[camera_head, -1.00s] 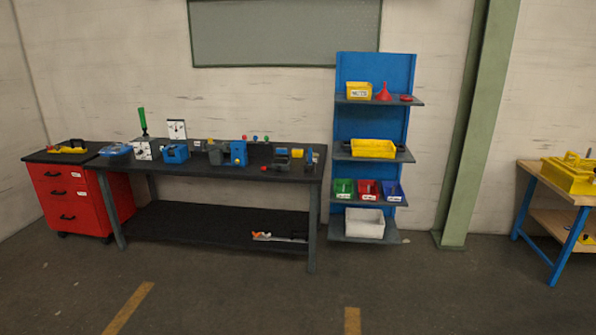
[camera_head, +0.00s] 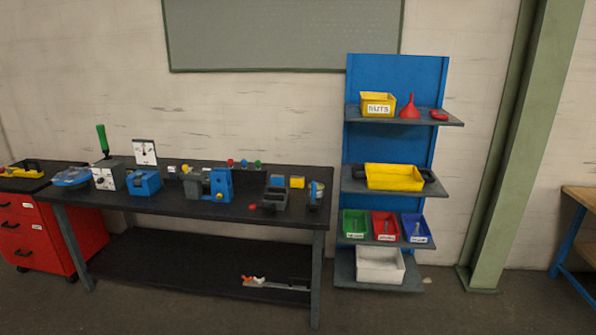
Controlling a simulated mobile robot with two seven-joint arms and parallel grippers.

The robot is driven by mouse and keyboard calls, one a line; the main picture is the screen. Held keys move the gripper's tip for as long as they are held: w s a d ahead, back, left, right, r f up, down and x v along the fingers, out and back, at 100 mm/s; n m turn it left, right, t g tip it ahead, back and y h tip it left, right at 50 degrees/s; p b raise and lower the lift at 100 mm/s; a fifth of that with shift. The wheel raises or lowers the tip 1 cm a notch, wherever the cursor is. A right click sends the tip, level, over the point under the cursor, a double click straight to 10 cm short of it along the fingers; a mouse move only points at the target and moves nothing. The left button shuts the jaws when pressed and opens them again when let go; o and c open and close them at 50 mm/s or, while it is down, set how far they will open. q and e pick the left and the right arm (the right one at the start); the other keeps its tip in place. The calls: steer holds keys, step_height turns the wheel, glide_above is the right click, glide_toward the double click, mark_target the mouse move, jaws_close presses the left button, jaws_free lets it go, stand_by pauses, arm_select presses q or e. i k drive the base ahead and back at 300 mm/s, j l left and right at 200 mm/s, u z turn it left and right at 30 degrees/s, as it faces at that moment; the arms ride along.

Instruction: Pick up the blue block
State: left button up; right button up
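Several blue things stand on the dark workbench (camera_head: 100,208) in the head view. One is a squat blue box-shaped piece (camera_head: 144,184) left of the middle. Another is an upright blue block-like piece (camera_head: 222,186) near the middle, beside grey parts. I cannot tell which of them is the blue block. The bench is some distance ahead of me. Neither of my grippers is in view.
A red drawer cabinet (camera_head: 47,240) stands left of the bench. A blue shelf rack (camera_head: 395,80) with bins stands at its right, then a green pillar (camera_head: 512,150). A table (camera_head: 583,197) is at the right edge. The floor before the bench looks clear.

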mark_target(274, 180)
steer(key=i, duration=1.7)
steer(key=i+j+z, duration=0.15)
steer(key=i, duration=0.55)
steer(key=i+j+z, duration=0.2)
steer(key=i, duration=0.5)
steer(key=l, duration=0.1)
